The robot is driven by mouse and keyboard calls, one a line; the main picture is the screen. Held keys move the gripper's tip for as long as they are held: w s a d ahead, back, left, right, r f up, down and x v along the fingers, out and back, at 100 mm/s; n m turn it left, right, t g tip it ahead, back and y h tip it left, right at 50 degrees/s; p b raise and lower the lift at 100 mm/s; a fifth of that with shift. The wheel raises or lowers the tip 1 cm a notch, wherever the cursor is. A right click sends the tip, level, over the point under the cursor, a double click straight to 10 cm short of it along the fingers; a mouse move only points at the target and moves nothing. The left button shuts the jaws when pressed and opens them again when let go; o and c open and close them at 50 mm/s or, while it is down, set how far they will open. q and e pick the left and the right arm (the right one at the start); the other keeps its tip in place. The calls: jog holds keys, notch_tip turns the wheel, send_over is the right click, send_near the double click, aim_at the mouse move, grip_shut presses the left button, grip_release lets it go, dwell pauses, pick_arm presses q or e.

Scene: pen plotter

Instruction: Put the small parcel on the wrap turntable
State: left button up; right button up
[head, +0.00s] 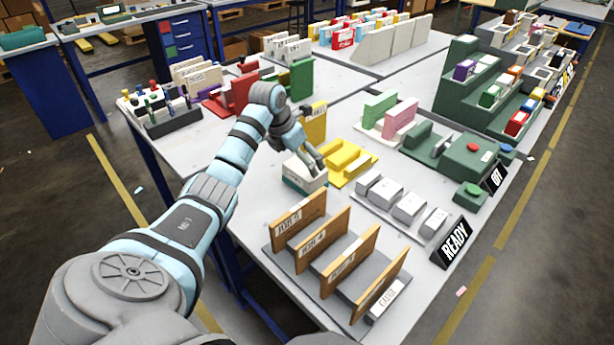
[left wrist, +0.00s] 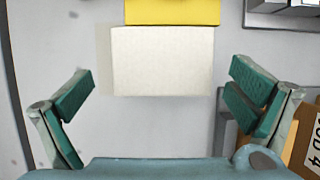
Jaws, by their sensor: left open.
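A white box (head: 309,181), which may be the small parcel, stands on the white table under my left gripper (head: 304,168). In the left wrist view the pale top of the white box (left wrist: 162,62) lies ahead of the palm, between the two spread green-padded fingers of the left gripper (left wrist: 165,88). Gaps show on both sides, and the fingers do not appear to touch it. My left gripper is open, and in the head view it partly covers the box. I cannot pick out the wrap turntable in these views. My right gripper is not in view.
A yellow fixture (head: 352,160) stands just beyond the box. A rack of brown dividers (head: 337,255) is nearer the front, and a row of grey blocks (head: 408,208) is to the right. A green machine with a red button (head: 468,158) stands farther right. Bare table lies between them.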

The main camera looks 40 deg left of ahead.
pick_arm(q)
jog(key=b+x, duration=0.2)
jog(key=x, duration=0.6)
jog(key=shift+d, duration=0.15)
jog(key=shift+r, duration=0.15)
jog(key=c, duration=1.3)
